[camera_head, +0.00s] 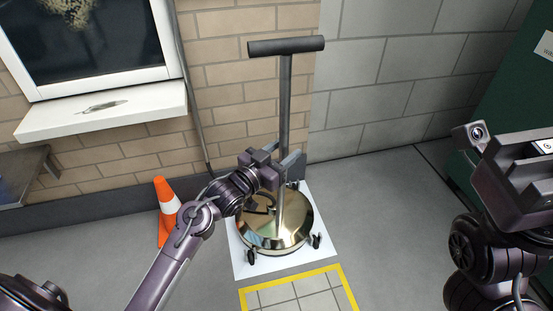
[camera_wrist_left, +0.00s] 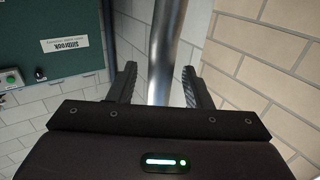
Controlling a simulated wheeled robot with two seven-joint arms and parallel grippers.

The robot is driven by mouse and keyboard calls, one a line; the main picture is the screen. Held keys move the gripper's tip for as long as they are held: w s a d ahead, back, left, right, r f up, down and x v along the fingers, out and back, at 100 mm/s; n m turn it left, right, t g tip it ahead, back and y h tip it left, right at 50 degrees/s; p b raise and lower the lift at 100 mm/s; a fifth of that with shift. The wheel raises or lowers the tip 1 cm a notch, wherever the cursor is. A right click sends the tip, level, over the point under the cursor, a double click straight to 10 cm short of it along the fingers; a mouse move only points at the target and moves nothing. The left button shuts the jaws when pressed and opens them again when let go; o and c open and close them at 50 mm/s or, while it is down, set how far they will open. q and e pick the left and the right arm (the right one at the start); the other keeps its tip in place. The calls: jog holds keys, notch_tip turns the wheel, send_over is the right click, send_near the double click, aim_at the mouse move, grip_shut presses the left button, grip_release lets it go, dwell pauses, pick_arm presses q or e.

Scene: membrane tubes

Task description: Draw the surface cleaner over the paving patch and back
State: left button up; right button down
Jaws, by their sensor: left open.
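The surface cleaner (camera_head: 296,222) has a round, shiny brass-coloured housing on small casters and stands on a white mat (camera_head: 246,262). Its grey upright pole (camera_head: 285,85) rises to a dark crossbar handle (camera_head: 286,46). My left gripper (camera_head: 289,163) is at the pole's lower part, above the housing. In the left wrist view, the pole (camera_wrist_left: 163,40) shows between its open fingers (camera_wrist_left: 158,78); contact cannot be told. The paving patch (camera_head: 298,295), pale tiles edged in yellow, lies in front of the mat, partly cut off. My right gripper (camera_head: 520,165) is at the right edge, its fingers unclear.
An orange-and-white cone (camera_head: 167,205) stands left of the mat, close to my left arm. A brick wall (camera_head: 235,85) with a window sill (camera_head: 105,110) is behind. A green panel (camera_head: 515,90) stands at the right. Grey floor (camera_head: 390,220) is clear right of the mat.

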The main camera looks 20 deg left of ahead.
pick_arm(q)
jog(key=shift+c, duration=0.2)
grip_shut()
dwell(1.3)
